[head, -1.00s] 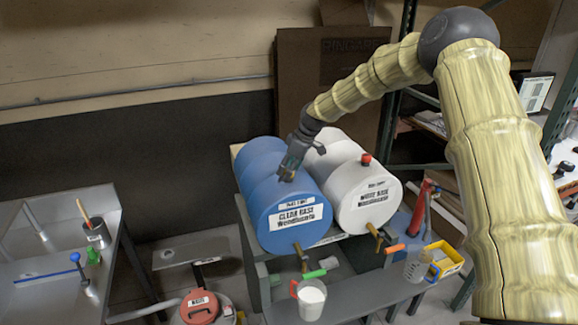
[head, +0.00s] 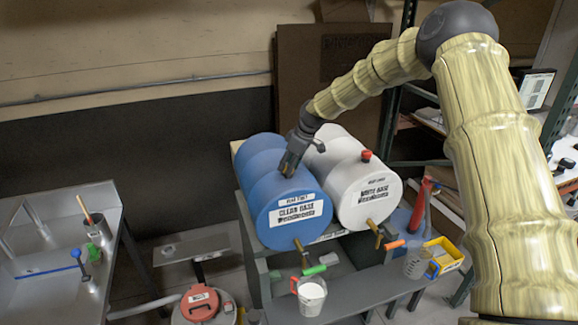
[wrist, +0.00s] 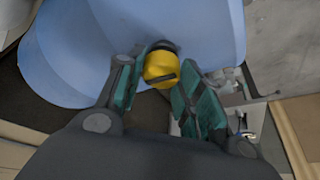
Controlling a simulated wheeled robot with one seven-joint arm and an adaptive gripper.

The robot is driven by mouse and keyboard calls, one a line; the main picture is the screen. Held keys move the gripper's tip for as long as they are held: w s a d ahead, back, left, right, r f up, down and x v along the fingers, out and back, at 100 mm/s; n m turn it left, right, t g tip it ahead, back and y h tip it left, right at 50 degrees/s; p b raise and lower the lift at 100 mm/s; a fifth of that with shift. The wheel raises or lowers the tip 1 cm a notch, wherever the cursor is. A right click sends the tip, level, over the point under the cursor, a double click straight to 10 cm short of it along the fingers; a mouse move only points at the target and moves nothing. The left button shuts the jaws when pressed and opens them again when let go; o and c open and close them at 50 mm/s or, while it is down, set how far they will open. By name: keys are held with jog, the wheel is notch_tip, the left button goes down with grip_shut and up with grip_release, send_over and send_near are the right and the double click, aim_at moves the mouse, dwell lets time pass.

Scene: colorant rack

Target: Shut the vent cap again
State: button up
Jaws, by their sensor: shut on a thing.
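The yellow vent cap (wrist: 160,67) is on top of the blue drum (head: 262,185), which lies on its side and is labelled clear base. My gripper (head: 289,168) reaches down to the top of this drum near its front end. In the wrist view my gripper (wrist: 160,80) has its teal fingers on either side of the cap, shut on it. The cap sits at the drum's surface, with a dark ring behind it. In the head view the fingers hide the cap. I cannot tell how tight the cap sits.
A white drum (head: 368,195) with a red cap (head: 366,155) lies close on the right. A white jug (head: 311,297) stands below the blue drum's tap. A yellow bin (head: 444,257) is at the right, a red-lidded waste container (head: 200,304) at lower left.

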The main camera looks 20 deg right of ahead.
jog(key=m+h+b, duration=0.1)
jog(key=m+b, duration=0.1)
jog(key=m, duration=0.1)
jog(key=shift+f+t+b, duration=0.1)
jog(key=shift+t+b, duration=0.3)
jog(key=m+h+b, duration=0.1)
jog(key=m, duration=0.2)
jog(key=m+h+b, duration=0.1)
jog(key=m, duration=0.2)
jog(key=shift+s+a+t, duration=0.1)
jog(key=shift+a+t, duration=0.05)
jog(key=shift+t, duration=0.15)
jog(key=m+h+b, duration=0.1)
jog(key=m+h, duration=0.1)
jog(key=m, duration=0.2)
jog(key=shift+a, duration=0.1)
jog(key=shift+a+m+g+h+b, duration=0.1)
jog(key=shift+m+g+h+b, duration=0.45)
jog(key=shift+m, duration=1.65)
jog(key=o, duration=1)
jog(key=shift+v, duration=3.85)
